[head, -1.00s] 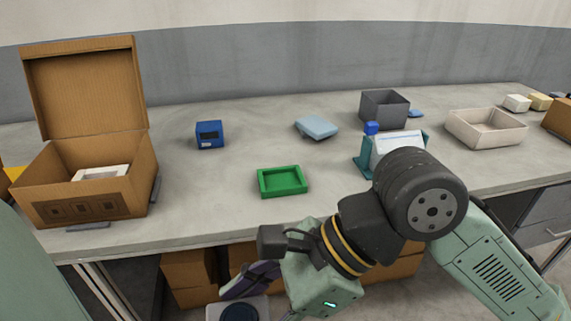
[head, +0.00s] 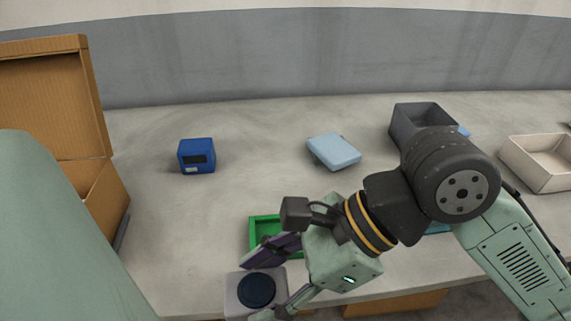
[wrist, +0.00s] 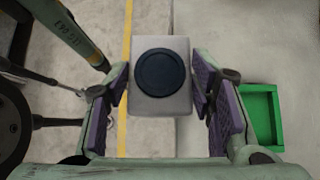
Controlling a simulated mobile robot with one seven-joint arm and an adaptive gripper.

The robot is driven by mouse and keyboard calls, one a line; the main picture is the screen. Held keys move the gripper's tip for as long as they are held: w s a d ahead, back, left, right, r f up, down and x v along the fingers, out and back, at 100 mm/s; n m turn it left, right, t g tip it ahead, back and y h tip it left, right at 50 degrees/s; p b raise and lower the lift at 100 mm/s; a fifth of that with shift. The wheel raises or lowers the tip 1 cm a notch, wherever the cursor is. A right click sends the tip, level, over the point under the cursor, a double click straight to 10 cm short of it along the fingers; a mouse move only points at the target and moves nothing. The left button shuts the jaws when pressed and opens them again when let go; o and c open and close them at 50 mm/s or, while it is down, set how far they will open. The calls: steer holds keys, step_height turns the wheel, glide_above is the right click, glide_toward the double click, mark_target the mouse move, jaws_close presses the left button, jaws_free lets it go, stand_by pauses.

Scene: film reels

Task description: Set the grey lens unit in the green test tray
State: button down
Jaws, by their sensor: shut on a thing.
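My gripper (head: 262,288) is shut on the grey lens unit (head: 234,298), a pale grey block with a dark round lens on its face. In the wrist view the lens unit (wrist: 160,108) sits between the two purple-padded fingers. It is held over the bench's front edge, apart from the tray. The green test tray (head: 258,221) lies on the bench just behind my gripper, partly hidden by it. In the wrist view the tray (wrist: 278,118) is to the right of my gripper, and its visible part looks empty.
A blue box (head: 197,156) and a light blue block (head: 334,151) stand farther back. A dark grey bin (head: 424,117) and a beige tray (head: 545,163) are at right. An open cardboard box (head: 108,205) is at left. The bench between them is clear.

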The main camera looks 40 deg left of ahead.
steer(key=shift+w+a+f+p, duration=0.75)
steer(key=shift+w+a, duration=0.85)
steer(key=shift+w, duration=0.65)
steer(key=shift+w+a+f+p, duration=0.6)
steer(key=shift+w+a+f, duration=0.3)
steer(key=shift+w+a, duration=1)
steer(key=shift+w+a+f+p, duration=0.75)
steer(key=shift+w+a, duration=0.5)
steer(key=shift+w, duration=1.3)
steer(key=c, duration=0.7)
jaws_free()
steer(key=b+v, duration=0.1)
steer(key=v, duration=1.1)
steer(key=shift+b, duration=0.35)
steer(key=shift+f, duration=0.1)
